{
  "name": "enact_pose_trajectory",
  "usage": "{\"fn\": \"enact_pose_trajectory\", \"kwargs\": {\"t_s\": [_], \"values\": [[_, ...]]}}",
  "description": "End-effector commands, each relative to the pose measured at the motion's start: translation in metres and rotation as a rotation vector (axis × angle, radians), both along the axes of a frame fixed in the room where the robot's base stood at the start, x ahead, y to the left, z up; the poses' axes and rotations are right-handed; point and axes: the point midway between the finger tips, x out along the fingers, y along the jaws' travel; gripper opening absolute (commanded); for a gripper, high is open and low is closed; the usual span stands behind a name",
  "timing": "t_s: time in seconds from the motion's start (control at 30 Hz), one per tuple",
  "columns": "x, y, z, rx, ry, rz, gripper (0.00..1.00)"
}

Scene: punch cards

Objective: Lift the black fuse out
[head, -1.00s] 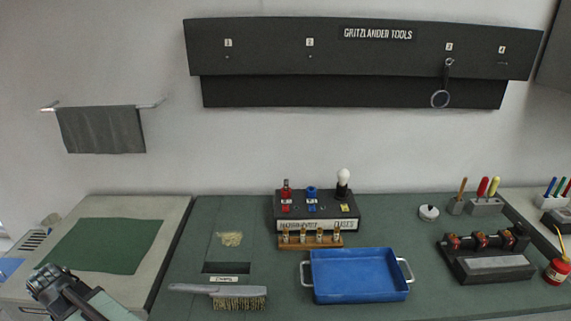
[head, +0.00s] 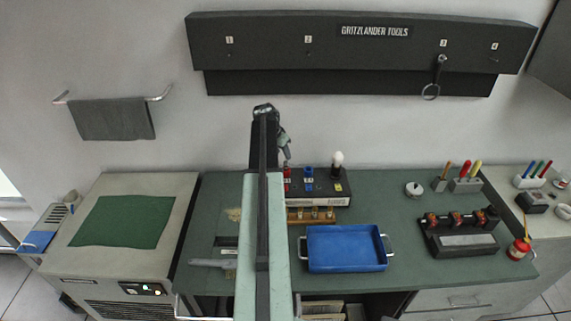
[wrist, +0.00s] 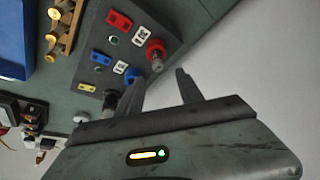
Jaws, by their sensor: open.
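The fuse box (head: 318,201) stands at the back of the green bench and carries a red, a blue and a black fuse. The black fuse (head: 337,172) is upright at its right end, with a white bulb-like shape above it. In the wrist view the black fuse (wrist: 110,101) is partly hidden by a finger. The red fuse (wrist: 156,54) and blue fuse (wrist: 133,76) show beyond the fingers. My gripper (wrist: 159,82) is open and empty, pointing towards the box. In the head view my gripper (head: 286,150) is above the box's left end, left of the black fuse.
A wooden rack (head: 312,215) with several brass pieces sits in front of the box. A blue tray (head: 345,262) lies nearer the front. A brush (head: 212,262) is partly hidden by my arm. A black tool block (head: 460,236) is at the right.

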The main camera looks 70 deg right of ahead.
Motion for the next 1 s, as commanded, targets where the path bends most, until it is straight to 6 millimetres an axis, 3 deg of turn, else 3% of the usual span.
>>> {"fn": "enact_pose_trajectory", "kwargs": {"t_s": [0.17, 0.37, 0.67, 0.9, 0.93, 1.0], "values": [[-0.001, -0.007, -0.026, 0.001, 0.001, 0.003, 0.44], [-0.001, -0.008, -0.029, 0.001, 0.001, 0.005, 0.44], [-0.004, -0.019, -0.076, 0.001, 0.001, 0.006, 0.44], [-0.005, -0.021, -0.074, 0.001, 0.001, 0.006, 0.44], [-0.005, -0.021, -0.074, 0.001, 0.001, 0.007, 0.41], [-0.005, -0.021, -0.074, 0.001, 0.001, 0.007, 0.21]]}}
